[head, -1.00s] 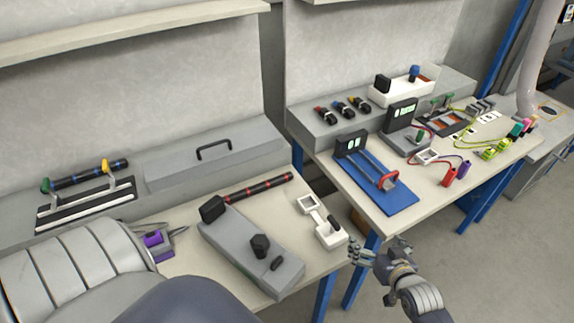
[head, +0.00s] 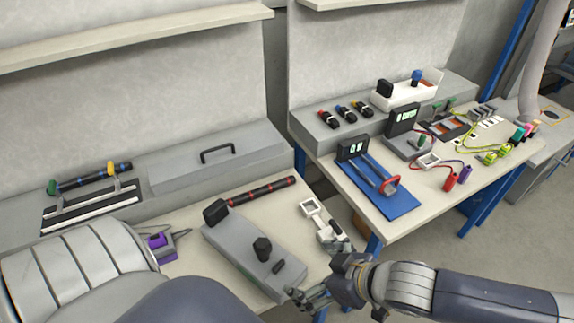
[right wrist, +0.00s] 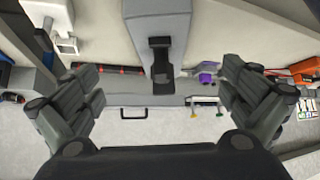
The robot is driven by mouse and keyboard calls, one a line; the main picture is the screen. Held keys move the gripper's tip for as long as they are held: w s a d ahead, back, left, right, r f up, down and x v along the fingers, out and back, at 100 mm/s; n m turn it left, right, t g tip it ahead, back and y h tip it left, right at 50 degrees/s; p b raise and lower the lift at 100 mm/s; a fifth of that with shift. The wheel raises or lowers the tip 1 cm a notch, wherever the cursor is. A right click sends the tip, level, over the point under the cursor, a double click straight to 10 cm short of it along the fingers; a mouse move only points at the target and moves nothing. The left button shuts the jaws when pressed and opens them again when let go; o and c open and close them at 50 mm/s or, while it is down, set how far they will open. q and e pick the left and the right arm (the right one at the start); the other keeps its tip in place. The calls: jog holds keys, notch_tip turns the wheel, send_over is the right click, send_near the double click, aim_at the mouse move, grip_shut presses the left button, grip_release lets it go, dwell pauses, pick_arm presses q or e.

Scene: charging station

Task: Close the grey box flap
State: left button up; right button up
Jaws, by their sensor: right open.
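A long grey box (head: 224,157) with a black handle on its sloped top stands against the wall at the back left; I see no clear gap at that top. A lower grey box (head: 250,250) lies on the near table, with a black block at its far end and black knobs on top. I cannot tell which part is the flap. My right gripper (head: 316,272) is open and empty, just right of the lower box. In the right wrist view the lower box (right wrist: 152,25) with its black block shows between the spread fingers (right wrist: 162,92). My left gripper is out of view.
A white bracket (head: 318,218) lies near the right gripper. A dark red-banded rod (head: 262,190) and a purple item (head: 157,245) lie near the lower box. A gap separates this table from the right one, which holds a blue-based device (head: 388,205).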

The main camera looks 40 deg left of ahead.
aim_at(278, 265)
jog(key=p+x, duration=0.1)
jog(key=x, duration=0.9)
jog(key=shift+r+p, duration=0.1)
jog(key=shift+p, duration=0.2)
jog(key=shift+c, duration=0.6)
grip_shut()
jog(key=shift+o, duration=0.6)
grip_release()
jog(key=v, duration=1.2)
